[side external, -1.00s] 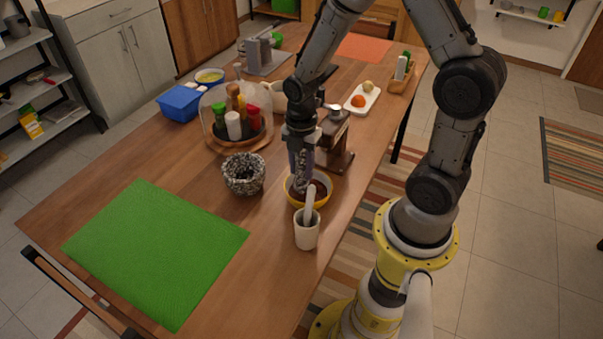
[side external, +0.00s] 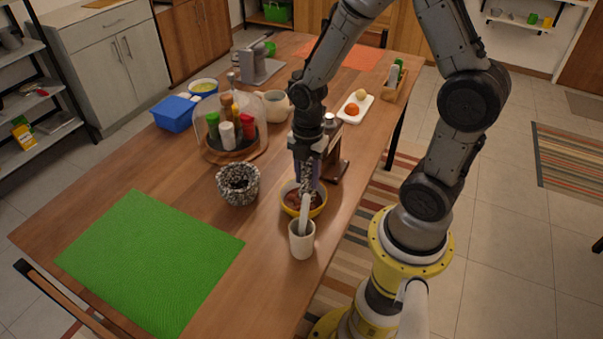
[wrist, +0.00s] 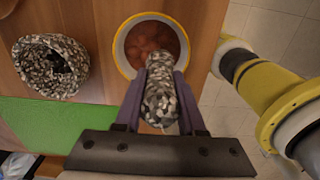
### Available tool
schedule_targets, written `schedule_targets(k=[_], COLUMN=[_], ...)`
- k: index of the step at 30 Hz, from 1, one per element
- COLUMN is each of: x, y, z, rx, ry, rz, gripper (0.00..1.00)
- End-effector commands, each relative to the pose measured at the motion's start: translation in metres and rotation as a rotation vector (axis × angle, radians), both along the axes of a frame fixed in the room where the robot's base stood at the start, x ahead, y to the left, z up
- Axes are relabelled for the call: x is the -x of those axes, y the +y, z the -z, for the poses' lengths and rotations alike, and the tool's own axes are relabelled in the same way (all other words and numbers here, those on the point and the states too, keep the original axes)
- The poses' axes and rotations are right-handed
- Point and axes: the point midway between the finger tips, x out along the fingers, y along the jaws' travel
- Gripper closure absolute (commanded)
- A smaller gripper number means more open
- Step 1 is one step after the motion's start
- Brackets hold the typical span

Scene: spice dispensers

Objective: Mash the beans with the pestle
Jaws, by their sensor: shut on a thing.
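My gripper (side external: 307,168) is shut on a black-and-white speckled stone pestle (wrist: 160,98). Its purple fingers clasp it on both sides in the wrist view. The pestle is over the yellow-rimmed bowl (side external: 285,203) of reddish-brown beans (side external: 304,201). In the wrist view its far end overlaps the near edge of the bowl (wrist: 121,62), with beans (wrist: 155,45) showing beyond. I cannot tell whether it touches the beans. A matching speckled stone mortar (side external: 238,184) stands left of the bowl; it also shows in the wrist view (wrist: 50,66), its inside dark.
A white cup (side external: 302,242) holding a pale utensil stands just in front of the bowl. A domed spice tray (side external: 236,152) and a dark-and-silver appliance (side external: 335,160) stand behind. A green mat (side external: 148,262) lies front left. Bare wood separates mortar and mat.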

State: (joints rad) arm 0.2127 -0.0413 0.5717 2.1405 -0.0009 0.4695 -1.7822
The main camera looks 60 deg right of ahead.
Motion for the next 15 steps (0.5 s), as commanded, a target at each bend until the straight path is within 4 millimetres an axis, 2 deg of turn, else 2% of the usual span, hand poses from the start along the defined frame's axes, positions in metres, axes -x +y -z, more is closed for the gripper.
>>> schedule_targets(k=[7,15], x=[0.000,0.000], y=[0.000,0.000], z=[0.002,0.018], rx=[0.000,0.000], ry=[0.000,0.002], rz=[0.000,0.000], gripper=[1.00,1.00])
